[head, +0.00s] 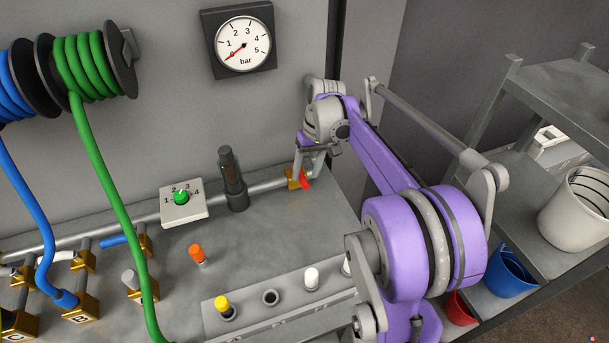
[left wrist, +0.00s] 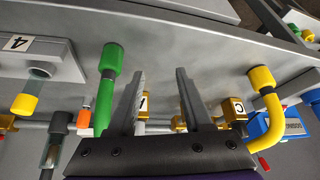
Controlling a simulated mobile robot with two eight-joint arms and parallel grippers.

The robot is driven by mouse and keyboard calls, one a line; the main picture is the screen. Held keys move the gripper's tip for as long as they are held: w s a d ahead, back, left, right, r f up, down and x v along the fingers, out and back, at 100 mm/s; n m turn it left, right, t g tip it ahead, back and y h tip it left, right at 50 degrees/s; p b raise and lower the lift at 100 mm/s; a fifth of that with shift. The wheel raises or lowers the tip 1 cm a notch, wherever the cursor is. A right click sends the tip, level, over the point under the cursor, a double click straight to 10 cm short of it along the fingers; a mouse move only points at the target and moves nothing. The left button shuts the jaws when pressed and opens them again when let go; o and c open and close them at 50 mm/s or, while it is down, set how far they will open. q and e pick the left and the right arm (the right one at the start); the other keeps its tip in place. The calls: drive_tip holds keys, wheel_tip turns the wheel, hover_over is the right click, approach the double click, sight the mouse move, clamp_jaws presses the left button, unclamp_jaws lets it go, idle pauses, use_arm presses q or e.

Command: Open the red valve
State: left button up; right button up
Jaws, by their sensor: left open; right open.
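The red valve handle (head: 306,182) sits on a brass body (head: 293,178) at the right end of the grey pipe on the back wall in the head view. My right gripper (head: 309,171) is open with its fingers right at the handle. I cannot tell whether they touch it or straddle it. The dial gauge (head: 243,44) above has its red needle near 0 bar. My left gripper (left wrist: 160,78) is open and empty in the left wrist view, over the bench; it does not show in the head view.
A dark upright cylinder (head: 233,180) and a selector box with a green knob (head: 181,197) stand left of the valve. Green (head: 110,180) and blue (head: 25,190) hoses hang at left. A shelf with a white bucket (head: 577,215) and a blue bucket (head: 510,272) stands right.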

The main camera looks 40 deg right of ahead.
drive_tip(key=shift+a+f, duration=0.25)
drive_tip(key=shift+f, duration=0.7)
drive_tip(key=shift+w, duration=0.1)
drive_tip(key=shift+c, duration=0.2)
clamp_jaws()
idle(0.5)
